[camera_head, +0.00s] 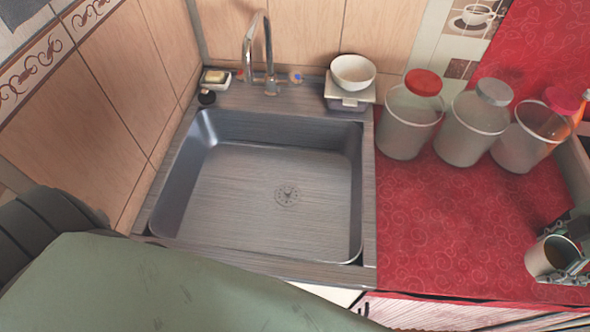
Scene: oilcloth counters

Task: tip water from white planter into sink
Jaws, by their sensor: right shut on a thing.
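The sink (225,210) is a grey metal basin at the left centre, empty, with a round drain in its floor. The white planter (541,259) is a small pale cup at the right edge, over or on the red counter. My right gripper (572,257) is shut on the planter from the right, partly cut off by the picture's edge. My left gripper is not in view.
A chrome faucet (268,60) stands behind the sink. A white bowl (353,72) sits on a box at the sink's back right corner. Several lidded jars, one red-lidded (406,120), line the counter's back. The red counter (440,230) between planter and sink is clear.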

